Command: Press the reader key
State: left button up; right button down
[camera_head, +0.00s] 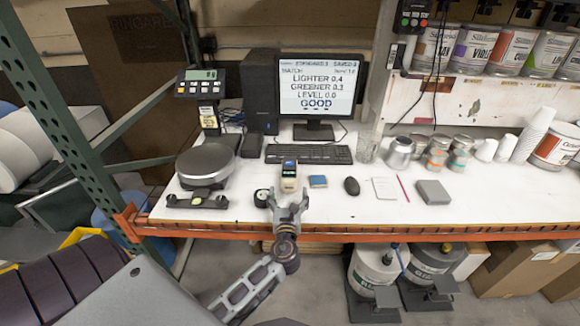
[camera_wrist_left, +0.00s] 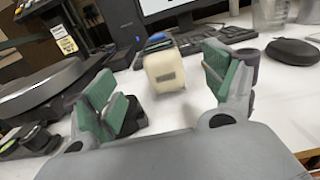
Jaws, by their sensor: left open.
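The reader (camera_head: 289,177) is a small cream handheld device with a dark screen on its upper face. It stands on the white bench in front of the keyboard. In the left wrist view the reader (camera_wrist_left: 172,72) shows its cream end beyond and between my fingers. My left gripper (camera_head: 288,203) is open and empty, just in front of the reader, with green finger pads (camera_wrist_left: 165,92) spread wide. My right gripper is not in view.
A round scale (camera_head: 206,162) stands left. The keyboard (camera_head: 308,154) and monitor (camera_head: 318,90) are behind. The orange bench edge (camera_head: 330,231) runs in front.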

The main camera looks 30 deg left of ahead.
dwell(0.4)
pick_arm(q)
grip_shut()
dwell(0.4)
dwell(1.2)
